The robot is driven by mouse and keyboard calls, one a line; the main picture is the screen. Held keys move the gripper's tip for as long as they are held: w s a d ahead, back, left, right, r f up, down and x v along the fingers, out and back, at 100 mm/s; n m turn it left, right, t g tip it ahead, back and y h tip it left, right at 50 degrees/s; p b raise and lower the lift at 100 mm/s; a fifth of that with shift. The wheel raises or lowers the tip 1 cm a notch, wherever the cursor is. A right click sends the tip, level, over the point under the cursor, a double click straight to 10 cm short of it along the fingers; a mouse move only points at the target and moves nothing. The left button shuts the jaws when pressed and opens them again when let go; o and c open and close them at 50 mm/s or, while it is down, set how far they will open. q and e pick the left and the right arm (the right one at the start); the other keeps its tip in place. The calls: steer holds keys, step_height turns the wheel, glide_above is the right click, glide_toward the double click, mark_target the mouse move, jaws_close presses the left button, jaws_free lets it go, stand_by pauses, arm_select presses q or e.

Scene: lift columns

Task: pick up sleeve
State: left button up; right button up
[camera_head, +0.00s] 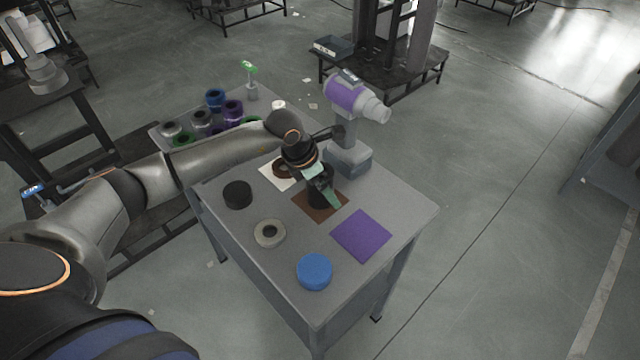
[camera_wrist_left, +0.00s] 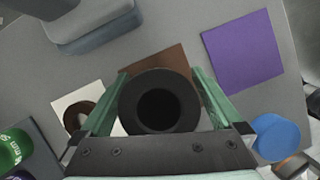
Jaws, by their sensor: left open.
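A black sleeve (camera_head: 319,193) with a round dark hole stands upright over the brown mat (camera_head: 301,207) on the table. In the left wrist view the sleeve (camera_wrist_left: 160,100) lies between the two green fingers, with the brown mat (camera_wrist_left: 158,62) behind it. My left gripper (camera_head: 323,187) points down around the sleeve with its fingers open, one on each side. In the wrist view the left gripper (camera_wrist_left: 155,98) shows small gaps beside the sleeve; I cannot tell whether a finger touches it. My right gripper is not in view.
A brown ring (camera_head: 281,167) lies on a white mat (camera_head: 268,177). A black disc (camera_head: 238,194), grey ring (camera_head: 269,233), blue disc (camera_head: 314,271) and purple mat (camera_head: 362,235) are nearby. A tall purple-and-grey tool (camera_head: 347,135) stands behind. Several coloured sleeves (camera_head: 215,98) stand back left.

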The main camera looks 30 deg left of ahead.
arm_select(q)
jaws_close()
stand_by(0.8)
steer(key=shift+w+r, duration=0.1)
steer(key=shift+r, duration=0.05)
